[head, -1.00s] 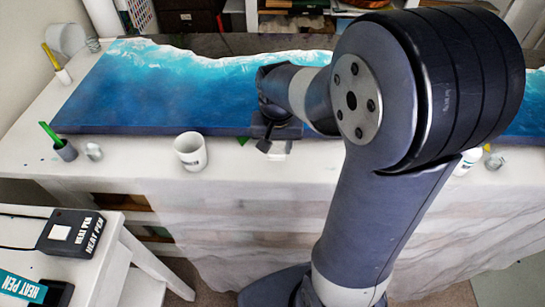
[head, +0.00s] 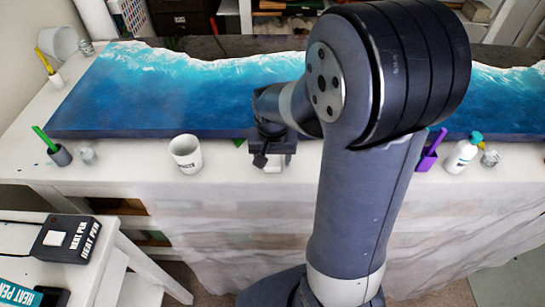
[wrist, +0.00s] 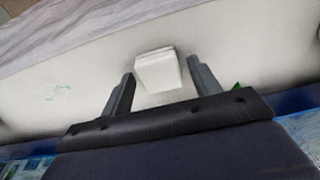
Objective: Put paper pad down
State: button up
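A small white paper pad (wrist: 159,71) lies at the white table's front strip in the wrist view. My gripper (wrist: 160,68) is open, with one finger on each side of the pad. A narrow gap shows between the pad and each finger. In the head view, the pad (head: 276,166) shows partly below my gripper (head: 268,157), near the table's front edge. The gripper hides part of it there.
A blue resin panel (head: 170,95) covers most of the table. A white mug (head: 186,153) stands left of my gripper. Cloth hangs from the table front.

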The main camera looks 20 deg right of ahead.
aim_at(273, 165)
jog(key=shift+r, duration=0.55)
jog(key=r, duration=0.3)
jog(key=s+r, duration=0.1)
jog(key=r, duration=0.7)
jog(key=shift+s+a+r+p, duration=0.1)
jog(key=shift+s+a+p, duration=0.1)
jog(key=shift+p, duration=0.1)
jog(key=f, duration=0.4)
jog(key=w+f, duration=0.1)
jog(key=f, duration=0.8)
jog(key=shift+w+d+b, duration=0.2)
jog(key=shift+d+b, duration=0.05)
jog(key=shift+b, duration=0.15)
jog(key=shift+w+r+p, duration=0.15)
jog(key=shift+r+p, duration=0.15)
jog(key=shift+r, duration=1.3)
